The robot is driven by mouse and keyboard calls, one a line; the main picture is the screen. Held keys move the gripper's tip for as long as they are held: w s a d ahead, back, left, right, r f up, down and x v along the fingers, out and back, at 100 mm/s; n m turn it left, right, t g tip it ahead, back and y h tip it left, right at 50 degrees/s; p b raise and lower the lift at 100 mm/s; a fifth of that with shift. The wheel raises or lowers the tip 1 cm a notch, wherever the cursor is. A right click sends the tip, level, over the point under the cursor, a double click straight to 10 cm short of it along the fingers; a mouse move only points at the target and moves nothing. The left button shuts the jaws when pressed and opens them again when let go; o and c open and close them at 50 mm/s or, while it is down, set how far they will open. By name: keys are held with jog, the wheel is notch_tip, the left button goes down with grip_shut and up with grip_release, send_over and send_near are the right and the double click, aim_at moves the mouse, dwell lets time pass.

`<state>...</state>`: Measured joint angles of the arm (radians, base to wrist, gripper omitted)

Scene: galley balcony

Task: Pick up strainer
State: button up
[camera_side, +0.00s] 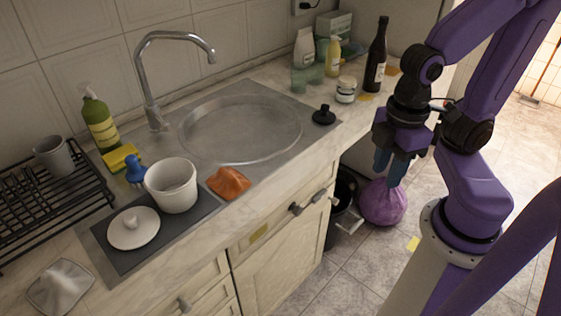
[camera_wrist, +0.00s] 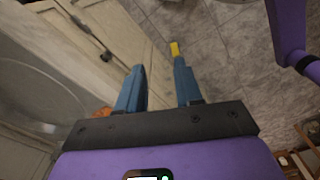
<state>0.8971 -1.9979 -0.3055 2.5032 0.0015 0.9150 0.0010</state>
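A small black round thing with a knob (camera_side: 323,116), which looks like the strainer, sits on the steel rim at the right end of the round sink (camera_side: 285,140). My gripper (camera_side: 390,172) is to the right of it, beyond the counter's front edge, pointing down over the floor. In the wrist view my gripper's two blue fingers (camera_wrist: 158,68) are apart with nothing between them. I cannot make out the strainer in the wrist view.
A dark bottle (camera_side: 376,55), a jar (camera_side: 346,90) and pump bottle (camera_side: 333,57) stand behind the strainer. A tall faucet (camera_side: 150,85) rises behind the sink. An orange cloth (camera_side: 228,182) and white pot (camera_side: 172,186) are to the left. A purple bag (camera_side: 383,204) is below my gripper.

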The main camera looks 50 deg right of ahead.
jog(key=w+a+n+t+h, duration=0.1)
jog(key=w+a, duration=0.1)
jog(key=w, duration=0.6)
jog(key=w+a+n, duration=0.1)
jog(key=w+a, duration=0.2)
jog(key=w, duration=0.5)
jog(key=w+d+f+n+h, duration=0.15)
jog(key=w+f, duration=0.25)
jog(key=w, duration=0.8)
jog(key=n+h, duration=0.2)
jog(key=n, duration=0.3)
send_near(273, 150)
jog(key=x, duration=1.1)
jog(key=shift+d+r, duration=0.1)
jog(key=shift+d, duration=0.05)
grip_shut()
